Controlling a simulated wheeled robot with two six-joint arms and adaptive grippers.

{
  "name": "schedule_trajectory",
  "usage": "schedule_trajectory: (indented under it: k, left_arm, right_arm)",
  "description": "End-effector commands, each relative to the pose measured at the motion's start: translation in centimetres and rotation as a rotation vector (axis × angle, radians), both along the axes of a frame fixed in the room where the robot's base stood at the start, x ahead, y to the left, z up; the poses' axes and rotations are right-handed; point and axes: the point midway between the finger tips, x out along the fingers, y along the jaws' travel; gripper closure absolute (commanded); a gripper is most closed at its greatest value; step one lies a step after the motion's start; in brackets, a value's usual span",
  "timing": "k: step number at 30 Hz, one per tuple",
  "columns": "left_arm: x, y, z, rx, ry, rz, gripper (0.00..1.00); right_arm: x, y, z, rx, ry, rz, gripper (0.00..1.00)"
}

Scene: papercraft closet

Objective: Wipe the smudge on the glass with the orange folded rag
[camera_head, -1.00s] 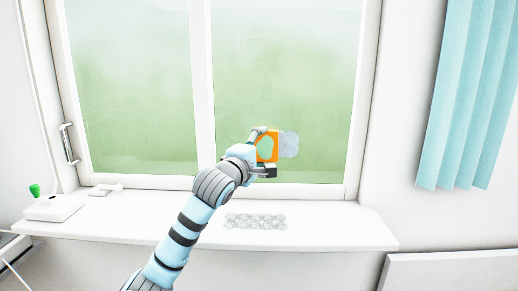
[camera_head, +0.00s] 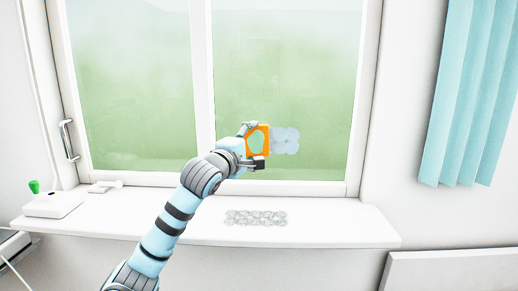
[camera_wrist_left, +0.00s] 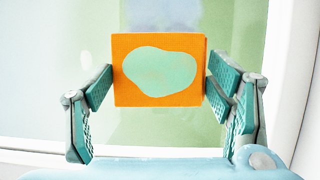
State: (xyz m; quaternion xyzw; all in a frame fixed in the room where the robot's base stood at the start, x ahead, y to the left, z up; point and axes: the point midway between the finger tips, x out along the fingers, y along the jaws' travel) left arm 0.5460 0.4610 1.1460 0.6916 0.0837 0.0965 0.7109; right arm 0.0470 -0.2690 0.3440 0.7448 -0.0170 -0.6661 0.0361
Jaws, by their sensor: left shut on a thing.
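The orange folded rag (camera_head: 265,139) has a pale green blob on its face and is held upright in front of the right window pane. My left gripper (camera_head: 254,146) is shut on it by its sides. The left wrist view shows the rag (camera_wrist_left: 160,70) between the two teal finger pads (camera_wrist_left: 158,90). The smudge (camera_head: 287,140), a greyish cloudy patch on the glass (camera_head: 310,70), shows just right of the rag. Any part behind the rag is hidden. I cannot tell whether the rag touches the glass. My right gripper is not in view.
The white sill (camera_head: 340,222) runs below the window, with a clear bubbly sheet (camera_head: 255,218) on it. A white box with a green knob (camera_head: 35,187) stands at the left. A teal curtain (camera_head: 465,95) hangs at the right.

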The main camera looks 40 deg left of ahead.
Motion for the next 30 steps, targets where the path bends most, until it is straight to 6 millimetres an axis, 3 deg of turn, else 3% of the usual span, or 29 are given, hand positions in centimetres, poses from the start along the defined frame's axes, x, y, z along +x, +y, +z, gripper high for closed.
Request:
schedule_trajectory:
  k: [1, 7, 17, 26, 30]
  left_arm:
    - [-0.4, 0.5, -0.5, 0.003, 0.000, 0.002, 0.59]
    - [-1.0, 1.2, -0.3, 0.000, 0.000, -0.001, 0.59]
    - [-3.1, 4.1, -0.4, 0.000, 0.000, 0.000, 0.59]
    - [-3.2, 4.1, -0.1, -0.001, 0.000, -0.002, 0.59]
    - [-4.3, 3.4, -0.4, 0.002, -0.003, -0.002, 0.59]
  right_arm:
    - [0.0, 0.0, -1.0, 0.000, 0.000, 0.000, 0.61]
    - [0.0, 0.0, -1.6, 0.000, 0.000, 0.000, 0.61]
    - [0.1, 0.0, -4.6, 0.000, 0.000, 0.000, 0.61]
    - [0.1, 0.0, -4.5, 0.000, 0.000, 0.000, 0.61]
    - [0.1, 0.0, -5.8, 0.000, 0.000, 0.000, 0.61]
